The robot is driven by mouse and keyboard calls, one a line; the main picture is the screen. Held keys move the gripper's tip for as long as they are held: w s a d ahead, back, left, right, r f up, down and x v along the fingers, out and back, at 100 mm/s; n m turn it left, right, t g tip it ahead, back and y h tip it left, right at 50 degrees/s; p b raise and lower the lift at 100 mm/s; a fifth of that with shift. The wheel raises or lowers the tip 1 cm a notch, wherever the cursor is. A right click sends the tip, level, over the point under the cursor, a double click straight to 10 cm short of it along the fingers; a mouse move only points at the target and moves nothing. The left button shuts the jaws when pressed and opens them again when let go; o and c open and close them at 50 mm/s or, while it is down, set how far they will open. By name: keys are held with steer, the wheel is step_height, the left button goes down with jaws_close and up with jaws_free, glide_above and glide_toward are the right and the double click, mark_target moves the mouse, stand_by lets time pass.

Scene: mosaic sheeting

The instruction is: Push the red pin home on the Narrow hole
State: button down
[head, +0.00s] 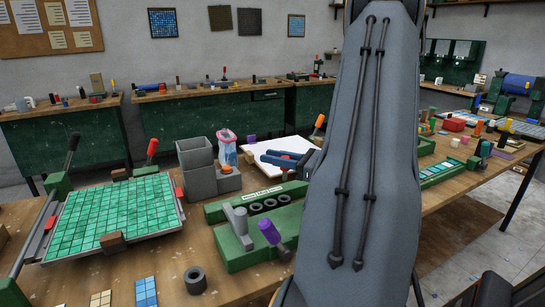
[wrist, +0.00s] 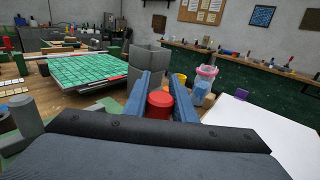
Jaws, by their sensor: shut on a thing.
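A red pin (wrist: 159,104) with a round flat top sits between the two blue fingers of my gripper (wrist: 163,80) in the wrist view. The fingers are shut on it. A green strip (head: 222,211) with a white label lies behind the rings. The label is too small to read, so I cannot tell which hole is Narrow.
A green tile sheet (head: 115,222) lies further left.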

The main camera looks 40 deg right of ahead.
steer(key=shift+f+b, duration=1.6)
steer(key=shift+f, duration=1.25)
steer(key=shift+f+b, duration=0.65)
steer(key=shift+f, duration=1.1)
steer(key=shift+a+f, duration=0.1)
steer(key=shift+f, duration=0.2)
steer(key=shift+s+a+f+b, duration=0.15)
steer(key=shift+a+f+b, duration=0.1)
steer(key=shift+f+b, duration=0.2)
steer(key=shift+a+f, duration=0.15)
steer(key=shift+f, duration=0.1)
steer(key=shift+r, duration=0.15)
steer(key=shift+d+r+p, duration=0.25)
steer(key=shift+r+p, duration=0.15)
steer(key=shift+r, duration=0.05)
steer(key=shift+d+r+p, duration=0.35)
steer(key=shift+r, duration=0.05)
steer(key=shift+a+r, duration=0.15)
steer(key=shift+r, duration=0.3)
